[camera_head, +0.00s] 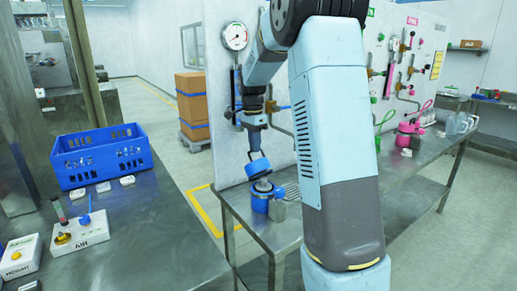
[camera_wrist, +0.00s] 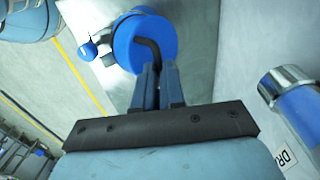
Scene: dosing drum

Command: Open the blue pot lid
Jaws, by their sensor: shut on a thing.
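The blue pot lid (camera_head: 259,167) hangs tilted above the blue pot (camera_head: 261,204) in the head view, with a visible gap between them. The pot stands on the metal bench, and its greyish top shows under the lid. My gripper (camera_head: 254,136) is above the lid, shut on the lid's dark bent handle. In the wrist view the lid (camera_wrist: 136,45) is a large blue disc beyond the fingertips of my gripper (camera_wrist: 157,70), which close on the dark handle. The pot's opening cannot be made out in the wrist view.
The metal bench (camera_head: 404,213) runs back to a pink pot (camera_head: 404,136). A panel with a gauge (camera_head: 234,36) and valves rises behind. A blue crate (camera_head: 101,157) and a control box marked AIR (camera_head: 81,236) sit on the left table.

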